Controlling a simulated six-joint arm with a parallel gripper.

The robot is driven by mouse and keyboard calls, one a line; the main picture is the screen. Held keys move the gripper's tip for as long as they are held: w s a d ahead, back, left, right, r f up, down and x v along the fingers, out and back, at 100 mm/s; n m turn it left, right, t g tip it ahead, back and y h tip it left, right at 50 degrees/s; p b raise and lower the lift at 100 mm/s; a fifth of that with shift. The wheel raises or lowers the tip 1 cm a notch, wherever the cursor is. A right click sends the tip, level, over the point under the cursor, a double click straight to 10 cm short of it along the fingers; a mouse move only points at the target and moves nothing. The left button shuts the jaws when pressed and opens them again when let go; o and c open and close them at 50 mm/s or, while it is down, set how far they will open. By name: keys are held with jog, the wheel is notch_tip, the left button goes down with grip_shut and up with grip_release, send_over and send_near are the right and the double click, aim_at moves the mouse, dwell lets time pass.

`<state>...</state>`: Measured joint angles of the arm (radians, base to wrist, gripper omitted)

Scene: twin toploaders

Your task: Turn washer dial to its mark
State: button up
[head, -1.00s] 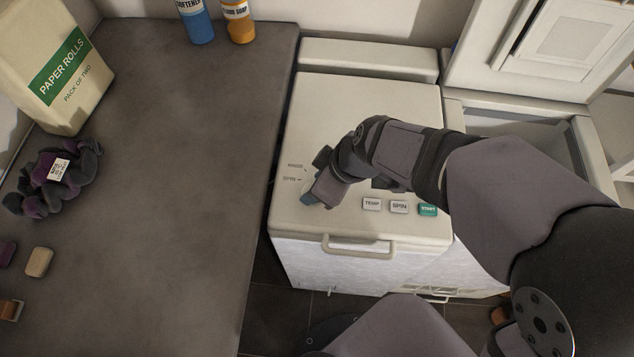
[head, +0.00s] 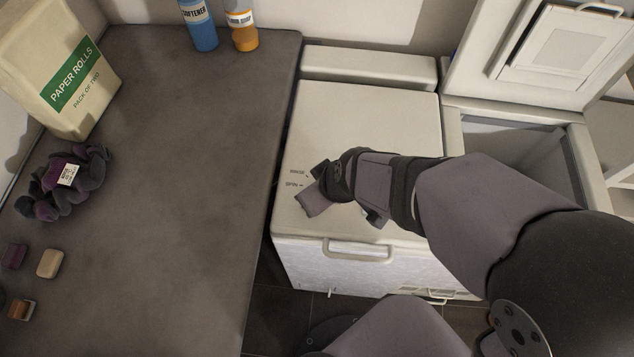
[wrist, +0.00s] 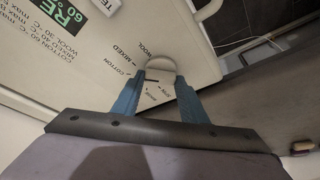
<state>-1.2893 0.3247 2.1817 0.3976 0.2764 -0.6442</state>
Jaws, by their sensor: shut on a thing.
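The washer dial (wrist: 161,65) is a pale round knob on the cream washer panel (wrist: 75,60), in the wrist view. My gripper (wrist: 160,76) has its two blue fingers on either side of the dial and is shut on it. A short dark line shows between the fingers; I cannot tell which printed label the dial points at. The labels COTTON, MIXED and WOOL are printed around it. In the head view my gripper (head: 312,201) is over the front left of the washer top (head: 365,120) and hides the dial.
A second machine (head: 455,135) with its lid (head: 560,50) raised stands to the right. A dark counter (head: 190,160) at the left holds a paper rolls pack (head: 60,75), bottles, a dark bundle (head: 60,185) and small blocks. A handle (head: 355,250) sticks out at the washer's front.

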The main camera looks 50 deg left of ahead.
jog(key=o, duration=1)
jog(key=shift+o, duration=0.2)
jog(key=shift+r, duration=0.1)
jog(key=v, duration=0.7)
jog(key=shift+d, duration=0.1)
